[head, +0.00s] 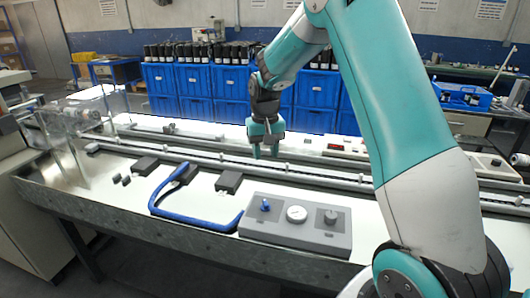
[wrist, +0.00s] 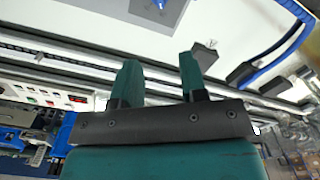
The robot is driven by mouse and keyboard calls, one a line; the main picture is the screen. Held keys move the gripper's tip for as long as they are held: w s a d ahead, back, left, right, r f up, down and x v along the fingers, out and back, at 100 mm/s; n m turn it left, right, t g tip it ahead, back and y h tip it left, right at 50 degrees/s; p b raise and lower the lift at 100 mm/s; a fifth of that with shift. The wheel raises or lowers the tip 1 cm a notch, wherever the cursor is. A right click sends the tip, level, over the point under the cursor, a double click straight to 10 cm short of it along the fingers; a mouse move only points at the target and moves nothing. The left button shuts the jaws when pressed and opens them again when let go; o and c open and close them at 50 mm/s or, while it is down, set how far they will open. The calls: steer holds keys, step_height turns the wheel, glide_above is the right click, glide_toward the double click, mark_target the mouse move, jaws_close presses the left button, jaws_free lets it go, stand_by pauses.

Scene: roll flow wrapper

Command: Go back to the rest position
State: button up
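My gripper (head: 266,150) hangs over the middle of the machine, fingers pointing down, above the conveyor rails (head: 230,165). In the wrist view my gripper (wrist: 160,75) shows two teal fingers standing apart with nothing between them. It is open and empty. The white machine bed and the rail (wrist: 70,58) lie beyond the fingertips. I cannot tell the exact height of the fingertips above the rails.
A grey control box (head: 297,222) with a dial and knobs sits at the front. A blue curved handle (head: 190,216) lies left of it, near several dark blocks. Blue bins (head: 196,81) with black items stand behind. A blue tray (head: 461,95) is at the right.

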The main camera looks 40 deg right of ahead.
stand_by(0.4)
steer(key=s+a+r+n+y, duration=0.1)
steer(key=s+a+r+n, duration=0.3)
steer(key=a, duration=0.5)
steer(key=s+a+r+n+y, duration=0.1)
steer(key=s+a+r+n, duration=0.1)
steer(key=s+a, duration=0.3)
steer(key=s+a+r+n+y, duration=0.1)
steer(key=s+a, duration=0.4)
steer(key=s, duration=0.6)
steer(key=s+a+r+n+y, duration=0.1)
steer(key=s+a+r+n, duration=0.2)
steer(key=s, duration=0.5)
steer(key=a+n, duration=0.1)
steer(key=a, duration=0.1)
steer(key=shift+s+a, duration=0.3)
steer(key=shift+r, duration=0.15)
